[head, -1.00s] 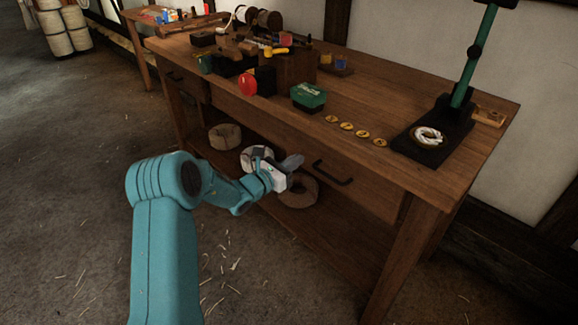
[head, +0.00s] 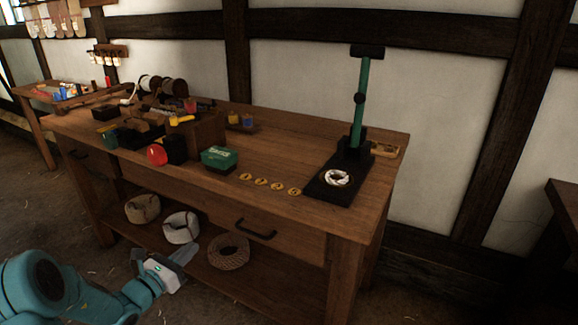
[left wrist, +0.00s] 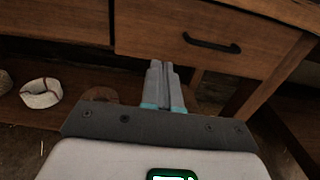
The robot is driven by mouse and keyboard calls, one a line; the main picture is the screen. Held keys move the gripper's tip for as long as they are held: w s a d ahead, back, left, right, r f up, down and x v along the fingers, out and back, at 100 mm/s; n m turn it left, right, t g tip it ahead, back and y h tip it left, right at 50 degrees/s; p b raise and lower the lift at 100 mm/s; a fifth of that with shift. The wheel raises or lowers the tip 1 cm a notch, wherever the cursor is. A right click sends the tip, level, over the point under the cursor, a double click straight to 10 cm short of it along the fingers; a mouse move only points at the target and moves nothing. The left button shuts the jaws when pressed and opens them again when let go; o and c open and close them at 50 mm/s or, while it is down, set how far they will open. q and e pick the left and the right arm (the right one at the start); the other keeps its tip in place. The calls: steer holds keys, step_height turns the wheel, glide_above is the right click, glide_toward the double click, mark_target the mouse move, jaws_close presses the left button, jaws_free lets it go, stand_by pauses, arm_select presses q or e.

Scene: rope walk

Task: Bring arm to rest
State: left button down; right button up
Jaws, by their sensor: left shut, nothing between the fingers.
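My left arm comes in at the lower left of the head view. Its gripper (head: 183,255) is in front of the bench's lower shelf, below the tabletop. In the left wrist view the two grey fingers (left wrist: 166,85) are together with nothing between them, pointing toward the bench's drawer front. My right arm and gripper are not in either view.
The wooden workbench (head: 290,222) fills the middle, with a drawer handle (head: 255,229) and coiled rope rings (head: 181,227) on its lower shelf. On top are a green box (head: 218,158), yellow discs (head: 261,182) and a green-posted stand (head: 360,110). Bare floor lies left.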

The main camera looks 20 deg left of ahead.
arm_select(q)
steer(key=s+d+f+m+g+h, duration=0.5)
steer(key=d+f, duration=0.3)
steer(key=d, duration=0.4)
steer(key=s+d+f+m+g+h, duration=0.25)
steer(key=d+f+m+g, duration=0.45)
steer(key=d, duration=0.5)
steer(key=s+d+f+m+g+y, duration=0.3)
steer(key=s+d+f+m+g, duration=0.1)
steer(key=s+f+m, duration=0.3)
steer(key=s+d+f+m+g+y, duration=0.2)
steer(key=s+d+f+m+g, duration=0.15)
steer(key=s+m, duration=0.45)
steer(key=d+r+m+t+p, duration=0.1)
steer(key=d+r+m+p, duration=0.1)
steer(key=r+p, duration=0.6)
steer(key=d+r+m+t+p, duration=0.1)
steer(key=r+m+p, duration=0.3)
steer(key=r+p, duration=0.5)
steer(key=shift+w+d, duration=0.25)
steer(key=shift+d, duration=0.25)
